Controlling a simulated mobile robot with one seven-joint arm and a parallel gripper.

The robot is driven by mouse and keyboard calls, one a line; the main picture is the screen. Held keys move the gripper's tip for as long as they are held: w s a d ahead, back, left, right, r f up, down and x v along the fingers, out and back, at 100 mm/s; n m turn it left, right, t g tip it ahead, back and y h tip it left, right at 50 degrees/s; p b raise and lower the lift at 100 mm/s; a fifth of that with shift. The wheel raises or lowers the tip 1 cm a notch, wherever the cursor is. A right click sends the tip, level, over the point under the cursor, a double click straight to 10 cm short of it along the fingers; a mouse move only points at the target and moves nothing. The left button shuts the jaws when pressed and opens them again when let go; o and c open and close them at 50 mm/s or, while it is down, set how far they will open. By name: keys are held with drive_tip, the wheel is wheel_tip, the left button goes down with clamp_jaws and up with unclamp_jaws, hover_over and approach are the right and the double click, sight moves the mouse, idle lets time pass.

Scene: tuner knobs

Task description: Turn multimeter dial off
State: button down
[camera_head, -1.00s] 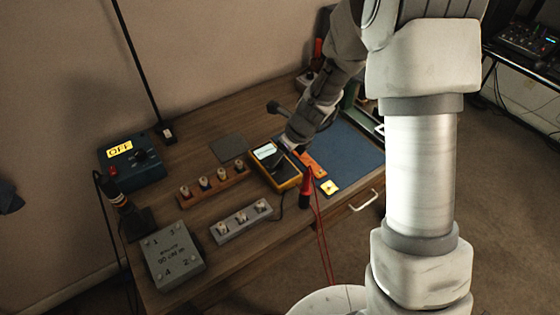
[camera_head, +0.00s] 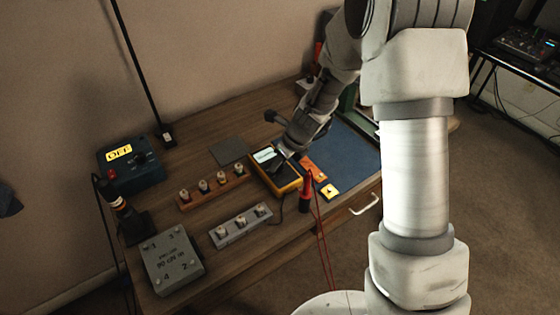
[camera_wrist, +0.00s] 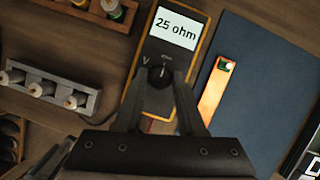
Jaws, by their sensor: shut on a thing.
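The multimeter (camera_head: 286,187) is a yellow and black meter lying on the wooden bench. In the head view my gripper (camera_head: 284,153) comes down onto the meter from the upper right and hides the dial.
A blue box with a yellow "OFF" label (camera_head: 119,152) stands at the back left. Knob rails (camera_head: 240,225), a grey box (camera_head: 172,258), red probes (camera_head: 306,188), a blue mat (camera_head: 352,155) and an orange strip (camera_wrist: 212,92) surround the meter.

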drive_tip(key=shift+n, duration=0.3)
drive_tip(key=n+g, duration=0.1)
drive_tip(key=n, duration=0.1)
drive_tip(key=n+g+y+p, duration=0.1)
drive_tip(key=n, duration=0.2)
drive_tip(key=shift+w, duration=0.15)
drive_tip(key=n+g+p, duration=0.1)
drive_tip(key=n, duration=0.2)
drive_tip(key=n+g, duration=0.1)
drive_tip(key=n, duration=0.2)
drive_tip(key=shift+w+n+g+p, duration=0.15)
drive_tip(key=shift+n+g+p, duration=0.15)
drive_tip(key=shift+n+p, duration=0.1)
drive_tip(key=n+g, duration=0.1)
drive_tip(key=n, duration=0.1)
drive_tip(key=n+h, duration=0.1)
drive_tip(key=n, duration=0.2)
drive_tip(key=shift+w+n+g+h, duration=0.15)
drive_tip(key=shift+n+g+h, duration=0.15)
drive_tip(key=shift+g, duration=0.1)
drive_tip(key=n+h, duration=0.1)
drive_tip(key=n, duration=0.2)
drive_tip(key=n+g, duration=0.1)
drive_tip(key=n, duration=0.1)
drive_tip(key=shift+a+n+h, duration=0.15)
drive_tip(key=shift+n+h, duration=0.25)
drive_tip(key=c, duration=0.5)
unclamp_jaws()
